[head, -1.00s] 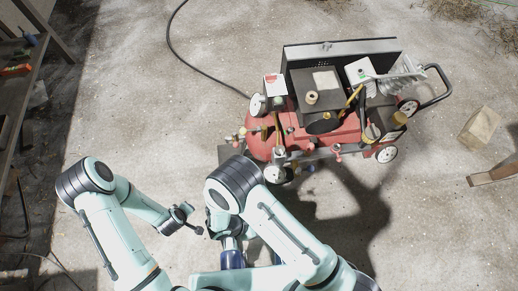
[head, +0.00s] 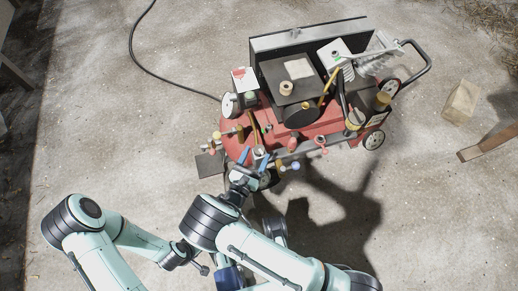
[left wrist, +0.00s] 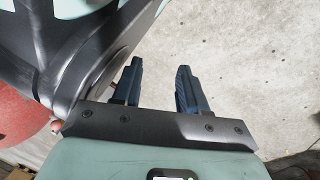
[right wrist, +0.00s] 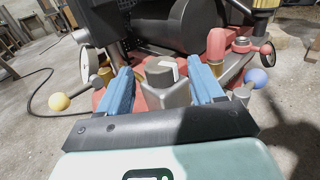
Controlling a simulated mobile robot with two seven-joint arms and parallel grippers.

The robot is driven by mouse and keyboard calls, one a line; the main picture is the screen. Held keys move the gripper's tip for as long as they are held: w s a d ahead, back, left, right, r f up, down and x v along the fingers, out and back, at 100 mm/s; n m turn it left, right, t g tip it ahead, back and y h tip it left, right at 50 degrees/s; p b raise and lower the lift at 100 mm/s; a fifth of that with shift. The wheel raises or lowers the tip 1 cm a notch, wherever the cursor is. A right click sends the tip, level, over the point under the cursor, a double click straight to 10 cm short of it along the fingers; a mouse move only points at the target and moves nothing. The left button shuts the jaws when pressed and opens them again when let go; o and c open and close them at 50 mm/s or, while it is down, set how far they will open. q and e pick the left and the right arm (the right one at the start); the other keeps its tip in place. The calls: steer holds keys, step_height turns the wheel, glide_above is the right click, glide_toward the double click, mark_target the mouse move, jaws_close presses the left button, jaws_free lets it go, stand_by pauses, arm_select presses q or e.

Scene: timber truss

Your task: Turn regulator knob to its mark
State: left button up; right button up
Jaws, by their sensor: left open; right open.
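The regulator knob (right wrist: 165,85) is a grey block with a pale mark on top, in the right wrist view. It is on the near end of the red compressor (head: 232,143); in the head view the knob (head: 259,152) is small. My right gripper (right wrist: 160,75) is open, its blue fingers on either side of the knob; I cannot tell whether they touch it. In the head view the right gripper (head: 254,158) is at the compressor's near side. My left gripper (left wrist: 158,88) is open and empty above concrete floor, away from the compressor.
A yellow ball-ended lever (right wrist: 59,102) and a blue ball-ended lever (right wrist: 257,76) flank the knob. A black hose (head: 137,47) runs over the floor. A wooden block (head: 461,101) and a plank (head: 488,145) lie at right.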

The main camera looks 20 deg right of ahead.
mark_target(263, 154)
steer(key=shift+b+x, duration=0.3)
steer(key=shift+x, duration=1.4)
arm_select(q)
steer(key=shift+s+a+f+g, duration=0.1)
steer(key=shift+s+f+g, duration=0.2)
steer(key=shift+s+f, duration=0.35)
steer(key=shift+s+r, duration=0.1)
